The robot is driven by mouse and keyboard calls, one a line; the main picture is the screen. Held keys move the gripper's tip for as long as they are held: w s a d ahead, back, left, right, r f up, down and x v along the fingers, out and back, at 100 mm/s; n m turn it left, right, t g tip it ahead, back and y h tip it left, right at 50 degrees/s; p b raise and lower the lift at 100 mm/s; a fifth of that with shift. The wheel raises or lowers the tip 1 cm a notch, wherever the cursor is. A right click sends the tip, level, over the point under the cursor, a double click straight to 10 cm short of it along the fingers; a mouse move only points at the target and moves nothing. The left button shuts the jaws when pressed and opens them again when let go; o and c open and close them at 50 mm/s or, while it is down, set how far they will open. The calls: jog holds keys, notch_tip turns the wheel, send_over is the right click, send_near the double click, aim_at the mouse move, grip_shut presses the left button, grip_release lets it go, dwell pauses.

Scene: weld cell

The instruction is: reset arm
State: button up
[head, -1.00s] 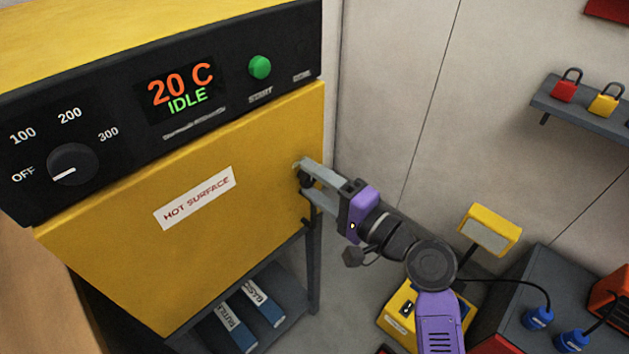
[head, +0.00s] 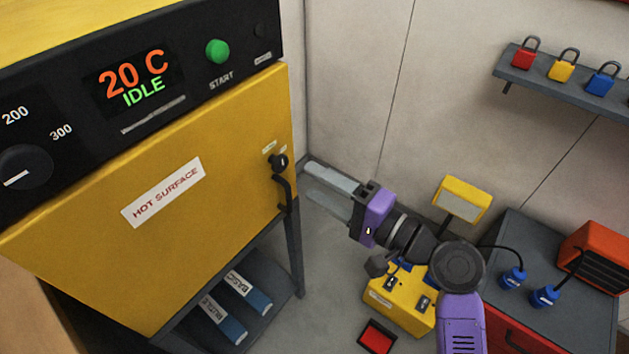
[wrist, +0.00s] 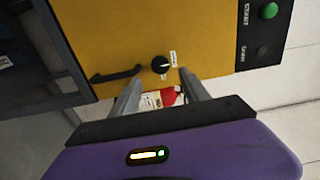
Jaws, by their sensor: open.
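My gripper (head: 330,189), purple with two grey fingers, is open and empty in the head view. It is just right of the yellow oven's door (head: 230,165), apart from the black latch knob (head: 279,162) and the handle (head: 286,193). In the wrist view the two fingers (wrist: 161,95) stand apart, with the latch knob (wrist: 160,65) and handle (wrist: 116,74) beyond them. A red and white item (wrist: 165,97) shows between the fingers, farther off. The oven door appears shut. The display (head: 135,80) reads 20 C IDLE.
A shelf (head: 560,82) with red, yellow and blue padlocks is on the right wall. A yellow box (head: 398,300) stands on the floor below my arm. A grey cabinet (head: 520,245) with blue plugs is at right. Labelled blue boxes (head: 248,291) lie under the oven.

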dwell(0.3)
jog(key=w+d+r+t+h, duration=0.1)
jog(key=w+d+t+h, duration=0.2)
jog(key=d+t, duration=0.15)
jog(key=s+d+f+n+t+h+p, duration=0.15)
jog(key=s+d+f+h, duration=0.25)
jog(key=s+d+h, duration=0.5)
jog(key=s+d+r+n+g+h+p, duration=0.1)
jog(key=s+d+n+p, duration=0.1)
jog(key=s, duration=1.3)
jog(key=s+d+r+n+g+h+p, duration=0.1)
jog(key=s+d+n+p, duration=0.1)
jog(key=s, duration=1.2)
jog(key=shift+s+d+n+p, duration=0.4)
jog(key=shift+d+n, duration=0.25)
jog(key=shift+n, duration=0.3)
